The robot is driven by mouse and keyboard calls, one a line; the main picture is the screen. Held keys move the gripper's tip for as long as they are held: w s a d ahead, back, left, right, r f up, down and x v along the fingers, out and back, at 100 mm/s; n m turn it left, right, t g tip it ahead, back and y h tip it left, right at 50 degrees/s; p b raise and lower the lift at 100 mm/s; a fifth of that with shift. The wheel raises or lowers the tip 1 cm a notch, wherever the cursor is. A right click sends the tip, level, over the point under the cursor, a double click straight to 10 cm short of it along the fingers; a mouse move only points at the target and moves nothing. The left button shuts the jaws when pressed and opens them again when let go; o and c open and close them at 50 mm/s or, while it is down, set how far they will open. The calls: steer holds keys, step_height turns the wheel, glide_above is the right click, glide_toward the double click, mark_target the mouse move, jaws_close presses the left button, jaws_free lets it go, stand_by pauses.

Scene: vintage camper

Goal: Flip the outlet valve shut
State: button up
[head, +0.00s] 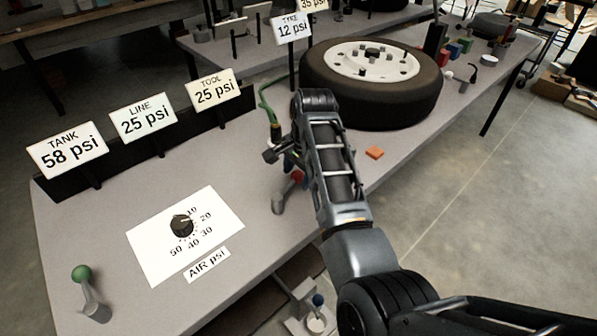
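A small grey lever valve with a red end (294,180) stands on the bench just left of my arm. A second lever with a green ball knob (82,274) stands at the bench's front left corner. No label shows which one is the outlet valve. My arm reaches up from the lower right and passes close beside the red-ended lever. Dark parts beside the arm, just above that lever, may be my gripper (275,152). Its fingers cannot be made out, and contact with the lever cannot be judged. My arm hides part of this area.
A black dial (182,225) sits on a white scale sheet. TANK (67,149), LINE (143,118) and TOOL (213,90) signs stand behind it. A tyre (371,80) lies beyond my arm, with a green hose (266,98) nearby. An orange block (374,153) lies right of my arm.

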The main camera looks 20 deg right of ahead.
jaws_close()
stand_by(0.3)
